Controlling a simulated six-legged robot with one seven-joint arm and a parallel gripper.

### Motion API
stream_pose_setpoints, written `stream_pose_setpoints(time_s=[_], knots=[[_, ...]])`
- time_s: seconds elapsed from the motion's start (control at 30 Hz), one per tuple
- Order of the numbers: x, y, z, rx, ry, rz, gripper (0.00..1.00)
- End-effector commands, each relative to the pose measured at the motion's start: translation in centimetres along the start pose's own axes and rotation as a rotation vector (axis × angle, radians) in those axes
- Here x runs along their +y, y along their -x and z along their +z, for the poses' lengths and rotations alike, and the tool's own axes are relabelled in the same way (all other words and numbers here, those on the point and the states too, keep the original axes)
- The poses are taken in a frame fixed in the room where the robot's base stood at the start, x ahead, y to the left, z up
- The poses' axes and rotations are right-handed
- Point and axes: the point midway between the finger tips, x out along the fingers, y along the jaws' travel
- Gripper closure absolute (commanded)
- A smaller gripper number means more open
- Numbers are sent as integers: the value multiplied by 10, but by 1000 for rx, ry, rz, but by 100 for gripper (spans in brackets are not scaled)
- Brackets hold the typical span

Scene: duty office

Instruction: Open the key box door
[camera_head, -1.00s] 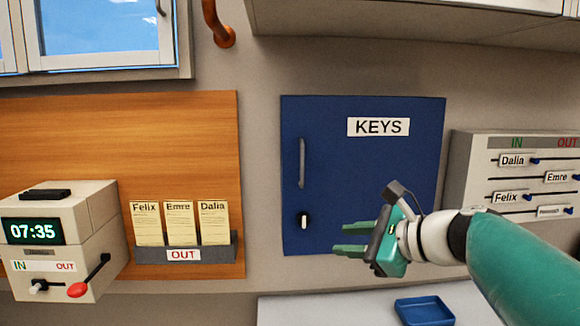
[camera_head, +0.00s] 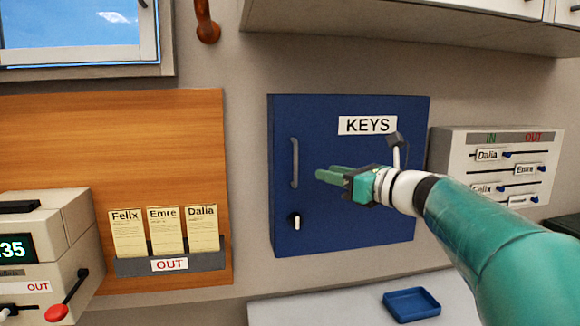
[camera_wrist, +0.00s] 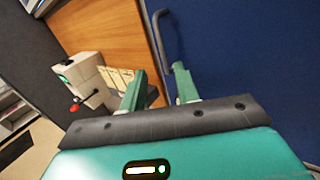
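The blue key box door (camera_head: 345,225) is shut on the wall, with a white KEYS label at its top. Its grey vertical handle (camera_head: 294,163) is on the left side, with a dark lock and light key or knob (camera_head: 295,221) below it. My gripper (camera_head: 322,175) is in front of the door, just right of the handle and apart from it in the head view. In the wrist view the handle (camera_wrist: 161,40) shows beyond the fingers. The fingers (camera_wrist: 158,88) are spread with nothing visible between them.
A card rack (camera_head: 170,264) marked OUT hangs on the wooden board to the left. A time clock (camera_head: 60,245) stands at far left. An IN/OUT board (camera_head: 500,165) is at right. A blue tray (camera_head: 411,304) lies on the counter below. A cabinet (camera_head: 400,22) overhangs above.

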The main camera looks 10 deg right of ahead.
Motion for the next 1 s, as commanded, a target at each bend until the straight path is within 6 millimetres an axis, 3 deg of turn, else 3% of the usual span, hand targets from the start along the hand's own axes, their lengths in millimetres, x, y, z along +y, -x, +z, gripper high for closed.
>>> stream_pose_setpoints(time_s=[0.3, 0.5, 0.87, 1.0], knots=[[-1, -65, -1, 2, -1, 0, 69], [0, -93, 0, 1, 1, -2, 69], [1, -101, 0, 1, 1, -3, 69], [1, -101, 0, 1, 1, -3, 92]])
